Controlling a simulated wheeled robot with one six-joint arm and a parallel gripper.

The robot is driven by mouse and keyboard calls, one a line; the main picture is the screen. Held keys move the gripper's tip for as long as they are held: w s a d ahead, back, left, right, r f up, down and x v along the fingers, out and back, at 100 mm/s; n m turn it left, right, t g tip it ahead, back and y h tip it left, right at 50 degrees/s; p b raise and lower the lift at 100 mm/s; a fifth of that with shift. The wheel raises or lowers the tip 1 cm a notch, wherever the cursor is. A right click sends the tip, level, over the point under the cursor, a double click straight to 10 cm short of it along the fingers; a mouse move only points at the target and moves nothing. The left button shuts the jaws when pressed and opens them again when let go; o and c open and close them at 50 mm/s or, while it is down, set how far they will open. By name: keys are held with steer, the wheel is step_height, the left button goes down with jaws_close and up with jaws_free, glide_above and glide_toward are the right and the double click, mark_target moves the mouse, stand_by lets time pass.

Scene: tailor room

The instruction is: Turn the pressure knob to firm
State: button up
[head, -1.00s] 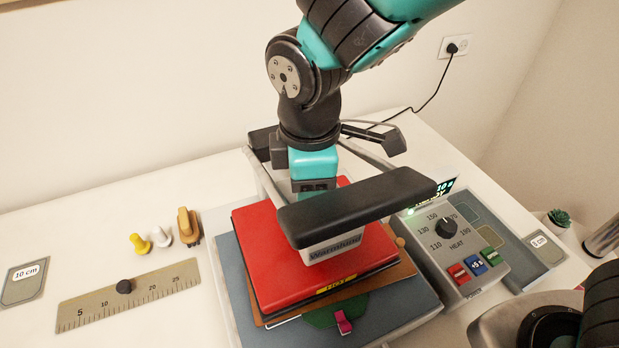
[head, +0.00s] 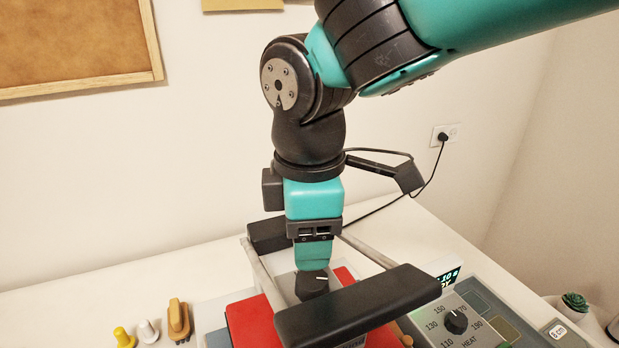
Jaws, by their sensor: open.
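The dark pressure knob (head: 312,285) sits on the press behind the black handle bar (head: 355,305). No firmness scale or marks around the knob are visible. The bar hides what lies in front of the knob's base.
A heat dial (head: 456,322) is on the grey control box at right. Yellow (head: 124,338), white (head: 148,331) and ochre (head: 179,320) items stand at lower left. A power cord (head: 385,207) runs behind my arm to the wall.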

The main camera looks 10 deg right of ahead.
step_height(320, 180, up, 9)
steer(key=shift+s, duration=0.3)
